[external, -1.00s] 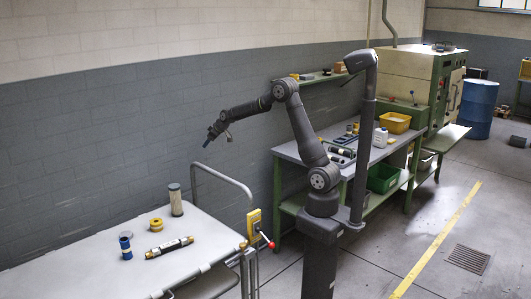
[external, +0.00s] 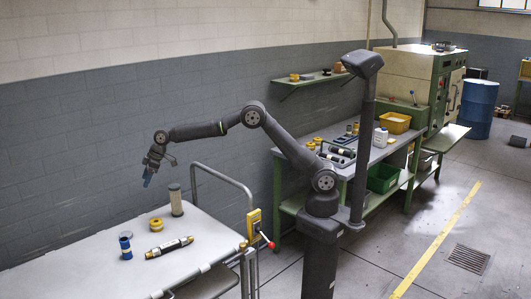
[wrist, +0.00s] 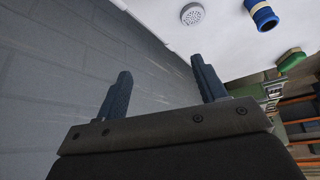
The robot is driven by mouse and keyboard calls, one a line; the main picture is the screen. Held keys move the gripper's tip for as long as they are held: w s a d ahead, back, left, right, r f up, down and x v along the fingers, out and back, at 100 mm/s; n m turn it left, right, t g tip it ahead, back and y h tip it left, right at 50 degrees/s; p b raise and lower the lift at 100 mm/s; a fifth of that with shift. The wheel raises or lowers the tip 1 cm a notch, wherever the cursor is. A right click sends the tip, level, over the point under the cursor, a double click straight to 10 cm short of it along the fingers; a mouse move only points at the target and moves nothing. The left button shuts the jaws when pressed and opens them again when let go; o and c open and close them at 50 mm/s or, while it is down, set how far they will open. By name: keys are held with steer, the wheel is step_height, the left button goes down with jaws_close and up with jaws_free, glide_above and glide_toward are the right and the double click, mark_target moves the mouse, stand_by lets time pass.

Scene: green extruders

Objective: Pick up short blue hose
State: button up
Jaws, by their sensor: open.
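The short blue hose (external: 125,246) stands on the white cart top, left of the other parts, in the external view. In the wrist view a blue cylinder with a yellowish band (wrist: 262,15) shows at the top right; I cannot tell if it is the same hose. My gripper (external: 147,180) is above the cart's far edge, near the wall, with its fingers pointing down. It is well above and to the right of the hose, touching nothing. In the wrist view my gripper (wrist: 160,68) is open and empty, its fingers wide apart.
On the cart (external: 75,262) are a tall grey filter (external: 175,199), a yellow ring (external: 156,224) and a black pipe with brass ends (external: 169,247). The cart handle (external: 225,178) rises at the right. The cart's front left is clear.

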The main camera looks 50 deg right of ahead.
steer(key=s+a+n+g, duration=0.2)
steer(key=s+a+n, duration=0.1)
steer(key=s+a, duration=1.25)
glide_toward(125, 242)
step_height(125, 242, down, 5)
steer(key=w+a, duration=0.1)
steer(key=w, duration=0.1)
steer(key=shift+x, duration=3.2)
steer(key=shift+w, duration=0.15)
steer(key=c, duration=1.1)
steer(key=shift+r, duration=0.15)
steer(key=shift+c, duration=0.2)
